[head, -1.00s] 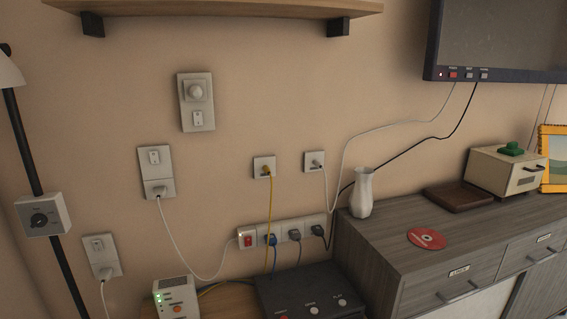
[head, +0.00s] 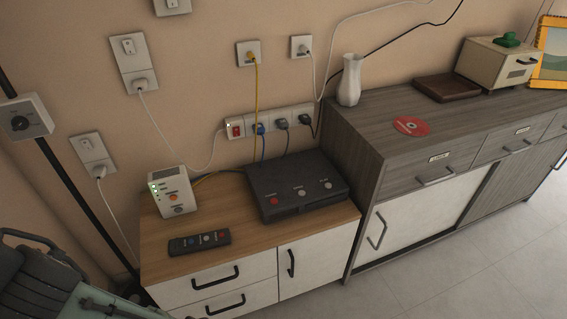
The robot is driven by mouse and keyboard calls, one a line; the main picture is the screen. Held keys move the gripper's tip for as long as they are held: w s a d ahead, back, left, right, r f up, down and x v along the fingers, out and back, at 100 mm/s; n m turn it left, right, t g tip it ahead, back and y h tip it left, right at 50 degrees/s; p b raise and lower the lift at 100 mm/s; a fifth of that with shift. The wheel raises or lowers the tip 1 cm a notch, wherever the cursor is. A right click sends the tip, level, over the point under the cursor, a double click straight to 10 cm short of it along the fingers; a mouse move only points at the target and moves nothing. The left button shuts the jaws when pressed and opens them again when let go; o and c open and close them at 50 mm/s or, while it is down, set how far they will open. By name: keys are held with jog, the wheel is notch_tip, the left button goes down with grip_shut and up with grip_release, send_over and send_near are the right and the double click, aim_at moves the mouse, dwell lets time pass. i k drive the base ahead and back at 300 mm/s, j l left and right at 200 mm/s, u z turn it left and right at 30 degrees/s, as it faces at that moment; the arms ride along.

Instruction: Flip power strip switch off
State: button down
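The white power strip (head: 291,115) is fixed on the wall just above the low wooden-topped cabinet. Its red rocker switch (head: 236,131) is at the left end, with a small light spot on it. Several plugs, one blue and others dark, fill the sockets to its right. Whether the switch is on or off is too small to tell for sure. Nothing covers the switch. I cannot make out my gripper in the head view.
On the low cabinet (head: 205,255) are a black box (head: 296,185), a white device (head: 175,191) and a dark remote (head: 199,243). A grey sideboard (head: 370,150) stands right, with a white vase (head: 349,80). A dark and teal object (head: 45,285) fills the lower-left corner.

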aim_at(236, 132)
jog(key=i+j+z, duration=0.2)
jog(key=j, duration=0.4)
jog(key=j+z, duration=0.2)
jog(key=j, duration=0.4)
jog(key=i+l+z, duration=0.15)
jog(key=z, duration=0.15)
jog(key=i+l+z, duration=0.35)
jog(key=k, duration=0.1)
